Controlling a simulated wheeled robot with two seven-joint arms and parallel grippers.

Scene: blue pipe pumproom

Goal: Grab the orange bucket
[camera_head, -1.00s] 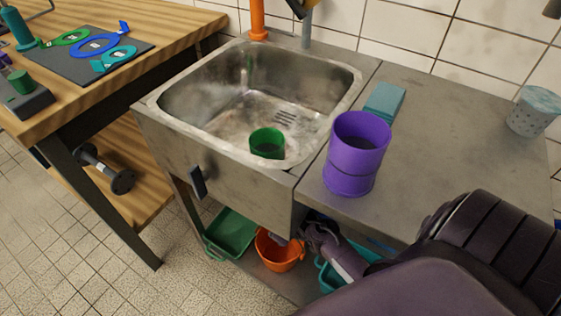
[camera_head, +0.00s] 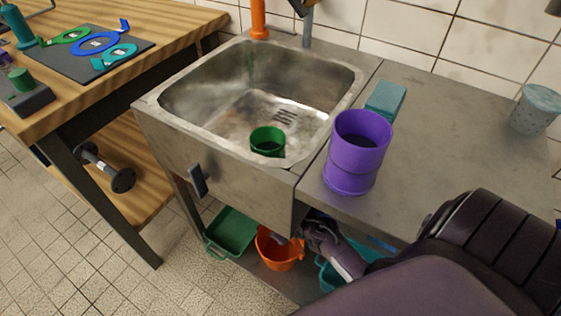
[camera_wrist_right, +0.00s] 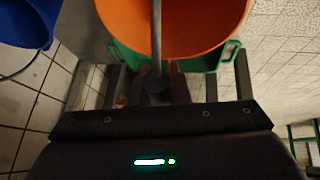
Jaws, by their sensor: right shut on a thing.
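The orange bucket (camera_head: 279,250) stands on the low shelf under the sink, between a green bin and a teal bin. In the right wrist view its orange inside (camera_wrist_right: 200,22) fills the upper middle, and a thin grey bar, seemingly its handle (camera_wrist_right: 156,35), runs down to my fingers. My right gripper (camera_wrist_right: 161,82) is shut on the bucket at this bar. In the head view my right arm reaches under the counter from the right, and the fingertips are hidden by the counter edge. My left gripper is not in view.
The green bin (camera_head: 231,233) is left of the bucket, and the teal bin (camera_head: 334,277) is right of it behind my arm. The counter (camera_head: 445,135) overhangs the shelf. A purple container (camera_head: 357,152) stands near its front edge. The floor at front left is clear.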

